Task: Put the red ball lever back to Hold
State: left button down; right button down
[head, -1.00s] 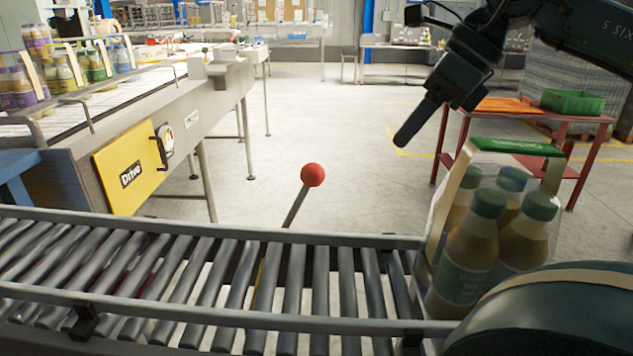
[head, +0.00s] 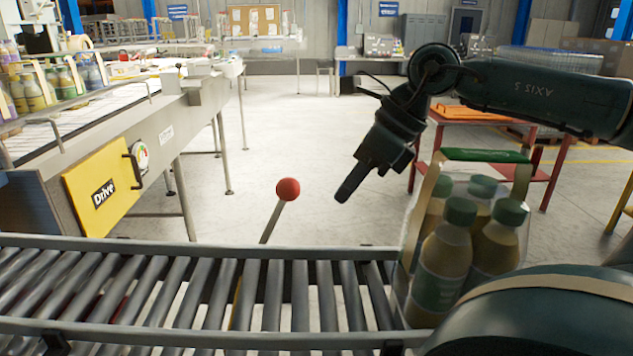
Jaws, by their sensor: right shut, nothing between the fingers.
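The red ball lever (head: 288,189) stands behind the roller conveyor near the middle of the head view. Its grey rod slants up and to the right, and its lower end is hidden behind the conveyor. No Hold marking is visible. My right gripper (head: 343,196) comes in from the right and points down and to the left. It is shut and empty, in the picture a little to the right of the red ball and apart from it. My left gripper is not in view.
The roller conveyor (head: 180,333) crosses the front. A carton of green-capped bottles (head: 437,270) stands at its right end, below my right arm. A machine with a yellow Drive panel (head: 103,190) stands at left. Open floor lies behind the lever.

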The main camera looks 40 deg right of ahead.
pick_arm(q)
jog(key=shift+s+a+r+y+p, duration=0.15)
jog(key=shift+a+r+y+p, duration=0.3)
jog(key=shift+p, duration=1.15)
pick_arm(e)
jog(key=shift+w+a+f, duration=0.15)
jog(key=shift+w+a, duration=0.3)
jog(key=shift+w, duration=0.25)
jog(key=shift+w+a+f, duration=0.1)
jog(key=shift+w+a, duration=0.35)
jog(key=shift+w, duration=0.25)
jog(key=shift+w+a+f, duration=0.15)
jog(key=shift+w+a, duration=0.3)
jog(key=shift+w, duration=0.25)
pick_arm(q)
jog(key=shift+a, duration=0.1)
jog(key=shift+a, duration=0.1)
pick_arm(e)
jog(key=shift+r, duration=0.15)
